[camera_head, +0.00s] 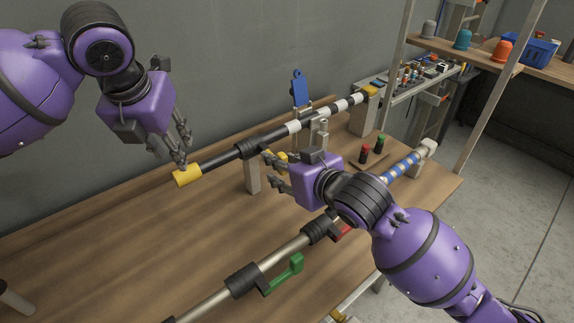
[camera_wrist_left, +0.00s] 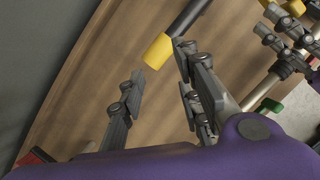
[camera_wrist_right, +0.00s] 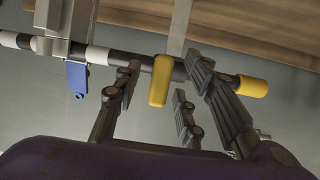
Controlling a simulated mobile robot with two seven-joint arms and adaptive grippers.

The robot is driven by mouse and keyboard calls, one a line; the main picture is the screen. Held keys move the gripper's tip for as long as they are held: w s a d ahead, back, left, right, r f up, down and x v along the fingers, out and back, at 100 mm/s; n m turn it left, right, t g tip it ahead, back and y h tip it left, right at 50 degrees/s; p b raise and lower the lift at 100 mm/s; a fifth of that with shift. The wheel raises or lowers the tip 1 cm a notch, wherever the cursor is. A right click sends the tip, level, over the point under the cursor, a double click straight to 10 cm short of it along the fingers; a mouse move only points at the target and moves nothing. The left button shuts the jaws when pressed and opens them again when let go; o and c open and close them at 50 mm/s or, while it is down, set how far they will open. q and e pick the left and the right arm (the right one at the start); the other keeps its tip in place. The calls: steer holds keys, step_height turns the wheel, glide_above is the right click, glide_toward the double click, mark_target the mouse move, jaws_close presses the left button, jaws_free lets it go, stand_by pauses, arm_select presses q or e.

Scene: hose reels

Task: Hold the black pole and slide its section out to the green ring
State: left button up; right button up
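The black pole (camera_head: 219,159) lies raised along the back of the table, with a yellow end (camera_head: 187,176) at the left and black-and-white bands (camera_head: 335,108) toward the right. A yellow lever (camera_wrist_right: 160,82) hangs at its black clamp. My left gripper (camera_head: 182,152) is open and empty just above the yellow end; in the left wrist view the yellow end (camera_wrist_left: 157,51) lies just beyond its fingertips. My right gripper (camera_head: 269,171) is open in front of the clamp; in the right wrist view the lever is between its fingers. I cannot make out a green ring on this pole.
A blue lever (camera_head: 299,88) stands behind the black pole. The table's left is mostly clear.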

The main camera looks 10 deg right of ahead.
jaws_close()
